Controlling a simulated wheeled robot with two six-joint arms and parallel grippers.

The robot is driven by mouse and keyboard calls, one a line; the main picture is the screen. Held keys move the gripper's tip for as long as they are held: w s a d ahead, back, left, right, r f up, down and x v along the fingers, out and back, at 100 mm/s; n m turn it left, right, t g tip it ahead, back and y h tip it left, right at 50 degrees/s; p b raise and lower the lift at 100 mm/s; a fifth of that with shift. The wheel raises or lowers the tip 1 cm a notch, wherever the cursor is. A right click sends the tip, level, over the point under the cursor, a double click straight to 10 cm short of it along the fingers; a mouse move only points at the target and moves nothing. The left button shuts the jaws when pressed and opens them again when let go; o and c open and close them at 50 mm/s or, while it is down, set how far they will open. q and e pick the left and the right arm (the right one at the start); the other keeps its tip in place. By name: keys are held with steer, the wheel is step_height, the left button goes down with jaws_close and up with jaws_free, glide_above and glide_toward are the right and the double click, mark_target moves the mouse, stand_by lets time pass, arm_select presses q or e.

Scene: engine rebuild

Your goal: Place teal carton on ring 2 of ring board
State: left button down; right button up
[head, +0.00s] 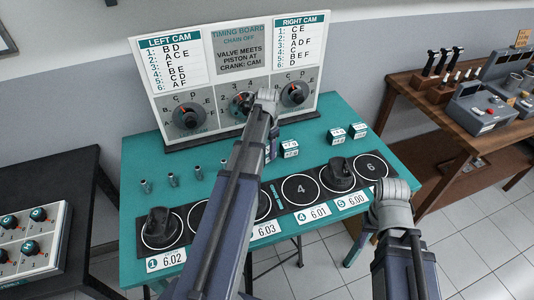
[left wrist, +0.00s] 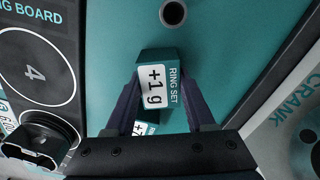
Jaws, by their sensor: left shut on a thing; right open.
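My left gripper (left wrist: 166,108) is shut on a teal carton (left wrist: 155,85) labelled "+1 g RING SET". In the head view a carton (head: 289,149) shows beside this gripper (head: 272,150), partly behind my arm; I cannot tell whether it is the held one. Another teal carton (left wrist: 146,128) shows just below the held one in the left wrist view. The ring board (head: 321,208) is the dark strip along the table's front. Ring 2 (head: 193,217) is partly covered by my left arm; its visible part looks empty. My right arm is at the lower right, its gripper not visible.
Dark pistons stand on ring 1 (head: 160,226) and ring 5 (head: 341,175). Rings 4 (head: 300,188) and 6 (head: 371,167) are bare. Two cartons (head: 337,135) (head: 357,130) sit at the right. Small pins (head: 172,179) stand at the left. The timing board (head: 238,50) stands behind.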

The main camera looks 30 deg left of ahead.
mark_target(267, 149)
arm_select(q)
steer(key=shift+r, duration=0.1)
step_height(267, 149, up, 10)
steer(key=p, duration=1)
steer(key=shift+f+b, duration=0.3)
steer(key=shift+f, duration=0.1)
steer(key=shift+r, duration=0.1)
steer(key=shift+s, duration=0.1)
